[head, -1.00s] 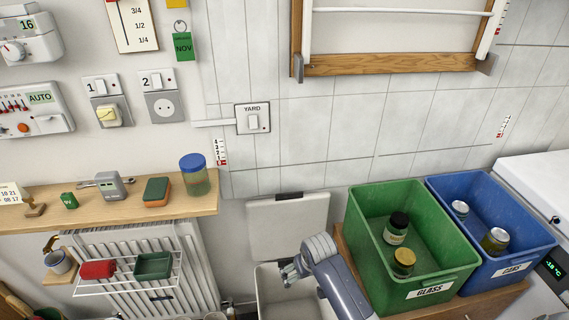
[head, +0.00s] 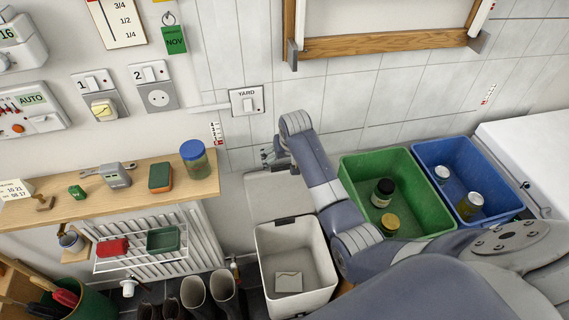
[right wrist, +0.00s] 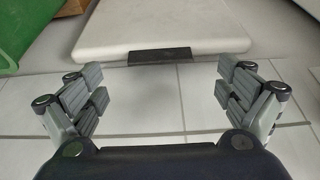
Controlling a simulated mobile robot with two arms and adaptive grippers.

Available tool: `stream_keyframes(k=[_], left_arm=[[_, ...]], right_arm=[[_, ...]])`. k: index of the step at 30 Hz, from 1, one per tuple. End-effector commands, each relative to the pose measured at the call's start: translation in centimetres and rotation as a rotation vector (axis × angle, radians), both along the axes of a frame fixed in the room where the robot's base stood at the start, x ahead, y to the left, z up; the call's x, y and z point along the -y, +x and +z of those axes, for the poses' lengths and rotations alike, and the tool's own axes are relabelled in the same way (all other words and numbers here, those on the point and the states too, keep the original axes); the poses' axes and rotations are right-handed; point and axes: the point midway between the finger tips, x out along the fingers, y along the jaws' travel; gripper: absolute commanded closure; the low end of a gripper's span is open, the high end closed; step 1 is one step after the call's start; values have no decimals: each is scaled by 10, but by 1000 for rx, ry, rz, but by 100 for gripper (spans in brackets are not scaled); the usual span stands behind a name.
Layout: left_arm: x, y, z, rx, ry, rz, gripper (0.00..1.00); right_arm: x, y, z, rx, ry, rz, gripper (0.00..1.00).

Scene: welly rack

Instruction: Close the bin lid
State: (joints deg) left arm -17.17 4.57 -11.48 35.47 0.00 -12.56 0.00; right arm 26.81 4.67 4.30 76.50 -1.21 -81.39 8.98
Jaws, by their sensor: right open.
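The white bin (head: 294,300) stands open on the floor in the head view, with a small pale item (head: 288,281) inside. Its pale lid (head: 280,193) is raised against the wall behind the bin, and my right arm hides part of it. My right gripper (head: 268,155) is open and empty near the lid's upper edge. In the right wrist view the lid (right wrist: 151,25) and its dark edge tab (right wrist: 160,56) lie beyond the open fingers (right wrist: 159,92), apart from them. My left gripper is not in view.
The green glass crate (head: 362,163) and blue cans crate (head: 431,150) stand to the right, close to my right arm. A wooden shelf (head: 120,190) with a jar (head: 196,160) is at left. Several boots (head: 196,295) stand left of the bin.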

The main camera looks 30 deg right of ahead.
Motion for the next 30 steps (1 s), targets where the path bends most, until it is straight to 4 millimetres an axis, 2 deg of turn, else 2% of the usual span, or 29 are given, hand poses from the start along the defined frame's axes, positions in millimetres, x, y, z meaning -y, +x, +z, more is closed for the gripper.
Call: stream_keyframes(k=[6, 12, 26, 30], left_arm=[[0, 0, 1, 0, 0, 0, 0], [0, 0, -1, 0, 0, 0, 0], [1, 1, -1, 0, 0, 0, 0], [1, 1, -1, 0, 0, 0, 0]], right_arm=[[3, 11, -30, -3, 0, 0, 5], [5, 19, -47, 0, -1, 0, 5], [6, 22, -54, 1, -1, 1, 5], [6, 22, -54, 1, -1, 1, 34]])
